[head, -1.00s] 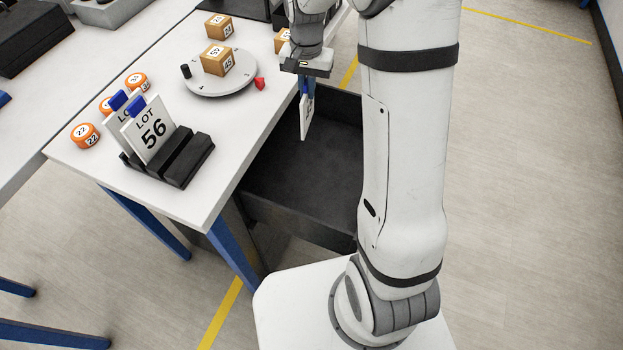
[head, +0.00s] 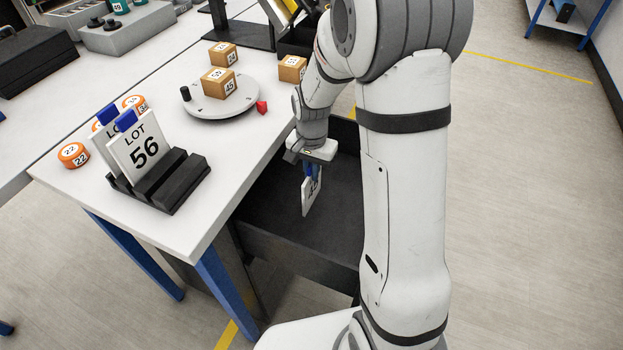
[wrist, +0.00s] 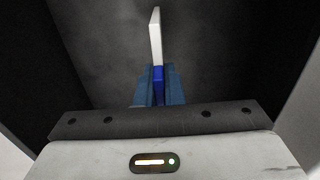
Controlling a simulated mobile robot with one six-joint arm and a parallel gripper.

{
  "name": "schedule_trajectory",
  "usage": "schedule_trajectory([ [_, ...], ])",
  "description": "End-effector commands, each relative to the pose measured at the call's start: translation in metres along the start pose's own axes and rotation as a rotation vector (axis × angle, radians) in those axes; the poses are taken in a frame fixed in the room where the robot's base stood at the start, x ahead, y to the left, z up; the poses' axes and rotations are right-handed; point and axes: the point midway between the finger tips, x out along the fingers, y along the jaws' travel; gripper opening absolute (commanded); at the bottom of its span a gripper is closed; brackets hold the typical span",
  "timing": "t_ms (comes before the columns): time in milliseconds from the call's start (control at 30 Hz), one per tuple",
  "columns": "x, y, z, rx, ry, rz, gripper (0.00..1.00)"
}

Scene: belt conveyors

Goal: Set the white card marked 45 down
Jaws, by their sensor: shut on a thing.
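My gripper (head: 308,168) is shut on the blue tab of a white card (head: 311,194), which hangs below the fingers. The card is seen at a slant in the head view, and its number cannot be read clearly. In the wrist view the card (wrist: 155,38) shows edge-on beyond my gripper (wrist: 158,88), with the blue tab (wrist: 158,75) between the fingers. The card hangs over a dark open bin (head: 270,215) beside the table. Whether the card touches the bin floor cannot be told.
On the white table (head: 215,135) a black slotted rack (head: 170,185) holds a white card marked LOT 56 (head: 138,148) and another behind it. A grey turntable (head: 195,108) carries a wooden block (head: 217,83). Orange round pieces (head: 73,155) and a red piece (head: 262,107) lie nearby.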

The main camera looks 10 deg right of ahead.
Motion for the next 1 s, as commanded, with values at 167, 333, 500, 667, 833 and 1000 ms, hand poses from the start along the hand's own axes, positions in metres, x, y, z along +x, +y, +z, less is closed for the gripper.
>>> schedule_trajectory([
  [167, 0.027, 0.000, 0.001, -0.001, -0.003, 0.003, 0.00],
  [333, 0.028, 0.000, 0.001, -0.001, -0.001, 0.001, 0.00],
  [500, 0.031, 0.000, 0.001, -0.001, -0.001, 0.001, 0.00],
  [667, 0.030, 0.000, 0.001, -0.002, -0.001, 0.001, 0.18],
  [833, 0.030, -0.001, 0.001, -0.002, -0.001, 0.001, 0.30],
  [1000, 0.030, -0.001, 0.001, -0.002, -0.001, 0.001, 0.30],
])
